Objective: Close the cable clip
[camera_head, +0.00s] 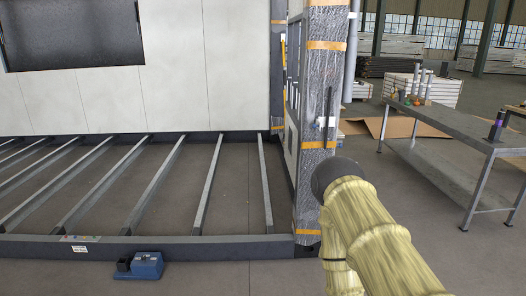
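On the wrapped corner post (318,160), a thin dark upright strip (328,105) shows, with a small pale part beside it. It may be a cable with its clip, but it is too small to tell whether a clip is there or whether it is open. My arm, in a yellowish cover with a dark round end, reaches up from the bottom right and lies in front of the post's lower right side. No gripper fingers show in the head view.
The container frame's floor beams (207,185) lie open at left, behind a dark front sill (200,248). A blue device (146,266) sits on the floor before it. A metal workbench (450,127) stands at right, with cardboard (375,127) on the floor behind.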

